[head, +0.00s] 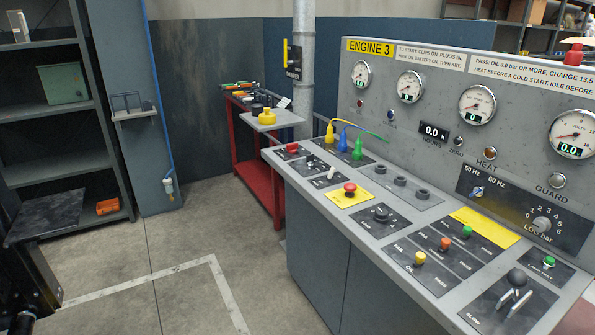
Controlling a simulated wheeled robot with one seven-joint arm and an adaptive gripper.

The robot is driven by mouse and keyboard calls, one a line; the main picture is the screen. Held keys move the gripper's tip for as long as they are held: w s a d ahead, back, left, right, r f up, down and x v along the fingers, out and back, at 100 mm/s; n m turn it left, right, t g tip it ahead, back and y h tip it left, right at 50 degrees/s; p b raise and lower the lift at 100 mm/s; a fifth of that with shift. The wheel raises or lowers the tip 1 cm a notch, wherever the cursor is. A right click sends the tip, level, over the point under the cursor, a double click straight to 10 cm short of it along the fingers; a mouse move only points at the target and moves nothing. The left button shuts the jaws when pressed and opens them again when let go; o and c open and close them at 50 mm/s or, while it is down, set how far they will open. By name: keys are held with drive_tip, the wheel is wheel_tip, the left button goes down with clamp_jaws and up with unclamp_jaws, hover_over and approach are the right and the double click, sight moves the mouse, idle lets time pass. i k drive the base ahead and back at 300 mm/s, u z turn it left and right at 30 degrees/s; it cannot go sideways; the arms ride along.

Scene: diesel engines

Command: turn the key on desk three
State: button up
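The desk marked ENGINE 3 (371,47) fills the right half of the head view. On its sloped top, a dark plate holds a round black switch (381,213). It may be the key switch, but its label is too small to read and no key can be made out in it. A small plate with a pale lever (331,172) is further left on the desk. My gripper is not in view.
A red stop button (349,188), coloured push buttons (445,243) and upright cable plugs (357,148) stand on the desk. A red trolley (259,184) is beyond its left end. Shelving (50,110) stands at left; the floor (150,262) between is clear.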

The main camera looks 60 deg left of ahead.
sight(310, 158)
drive_tip(key=k, duration=0.1)
drive_tip(key=u, duration=3)
drive_tip(key=k, duration=0.9)
drive_tip(key=z, duration=0.95)
drive_tip(key=i, duration=1)
drive_tip(key=k, duration=0.35)
drive_tip(key=u, duration=0.5)
drive_tip(key=i, duration=0.4)
drive_tip(key=u, duration=0.1)
